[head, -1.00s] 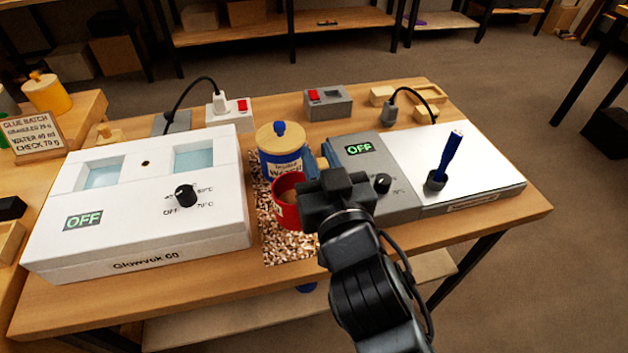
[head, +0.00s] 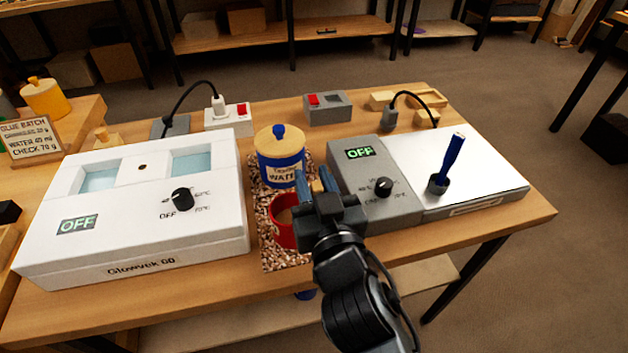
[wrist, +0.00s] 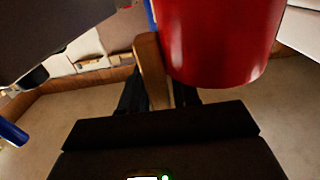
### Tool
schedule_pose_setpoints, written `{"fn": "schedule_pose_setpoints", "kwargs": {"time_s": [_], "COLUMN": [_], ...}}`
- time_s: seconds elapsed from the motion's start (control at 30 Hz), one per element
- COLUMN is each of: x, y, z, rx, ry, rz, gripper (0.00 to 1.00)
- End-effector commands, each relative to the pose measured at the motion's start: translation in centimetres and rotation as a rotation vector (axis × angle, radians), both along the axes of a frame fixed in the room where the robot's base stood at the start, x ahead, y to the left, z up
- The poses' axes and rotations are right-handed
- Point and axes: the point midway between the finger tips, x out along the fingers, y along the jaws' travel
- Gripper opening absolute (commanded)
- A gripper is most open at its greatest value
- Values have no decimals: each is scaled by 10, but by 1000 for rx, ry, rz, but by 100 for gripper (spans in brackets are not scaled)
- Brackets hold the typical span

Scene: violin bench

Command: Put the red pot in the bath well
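The red pot (head: 284,236) is over the speckled mat (head: 285,262), partly hidden by my gripper; I cannot tell if it touches the mat. Its wooden handle (wrist: 150,68) lies between the fingers of my gripper (head: 315,182), which looks shut on it. In the wrist view the pot (wrist: 220,45) looms large at the top, beside the handle. The white bath (head: 140,235) stands to the left of the pot. Its top has two pale blue wells, a left one (head: 100,180) and a right one (head: 190,163). Its display reads OFF.
A blue water jar (head: 281,172) stands right behind the pot. A grey hotplate unit (head: 380,200) marked OFF is close on the right, with a blue-handled tool (head: 449,165) upright on its pale plate. A socket box (head: 228,117) and a grey switch box (head: 327,107) stand behind.

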Motion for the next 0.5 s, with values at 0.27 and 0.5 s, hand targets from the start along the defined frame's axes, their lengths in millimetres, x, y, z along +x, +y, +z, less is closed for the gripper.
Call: {"fn": "schedule_pose_setpoints", "kwargs": {"time_s": [0.27,0.5], "x": [0,0], "y": [0,0], "z": [0,1], "rx": [0,-1], "ry": [0,1], "rz": [0,1], "gripper": [47,47]}}
